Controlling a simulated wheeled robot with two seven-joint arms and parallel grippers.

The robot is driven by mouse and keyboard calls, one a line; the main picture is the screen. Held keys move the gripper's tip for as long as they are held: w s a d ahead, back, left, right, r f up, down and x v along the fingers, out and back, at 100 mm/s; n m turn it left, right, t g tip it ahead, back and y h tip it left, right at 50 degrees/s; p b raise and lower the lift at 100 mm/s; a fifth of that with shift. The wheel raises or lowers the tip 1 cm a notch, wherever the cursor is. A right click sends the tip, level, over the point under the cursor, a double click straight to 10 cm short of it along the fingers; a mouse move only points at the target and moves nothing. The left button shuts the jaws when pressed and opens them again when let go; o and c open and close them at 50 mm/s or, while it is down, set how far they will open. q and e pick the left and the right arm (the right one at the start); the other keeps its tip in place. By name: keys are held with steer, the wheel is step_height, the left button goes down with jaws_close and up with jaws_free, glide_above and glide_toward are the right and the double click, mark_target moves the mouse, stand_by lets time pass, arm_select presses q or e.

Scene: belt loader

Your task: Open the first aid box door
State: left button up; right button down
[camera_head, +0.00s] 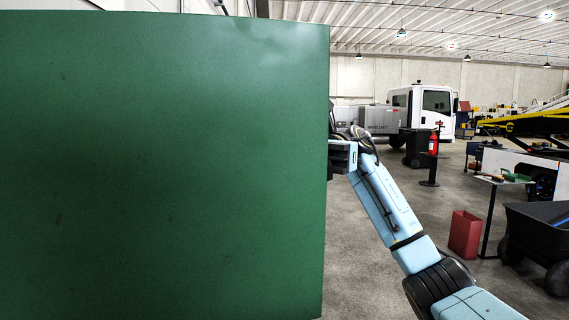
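A large flat green panel (160,165) fills the left and middle of the view, very close to me. It looks like part of the first aid box, but I cannot tell whether it is the door or a side wall. No handle or marking shows on it. My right arm comes in from the lower right and reaches to the panel's right edge. My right gripper (338,157) is there, with its fingers largely hidden behind that edge. I cannot tell whether it touches the panel or grips anything. My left gripper is not in view.
Behind is a hangar with a white truck (436,106), a black bin (417,147) and a red fire extinguisher (433,144) on a stand. At right are a small table (500,180), a red bin (465,234) and a dark cart (540,232). Some grey floor is clear between them.

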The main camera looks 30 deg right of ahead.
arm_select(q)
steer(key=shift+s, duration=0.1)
arm_select(e)
steer(key=shift+w+f, duration=0.1)
steer(key=shift+w, duration=0.2)
steer(key=c, duration=1.6)
jaws_free()
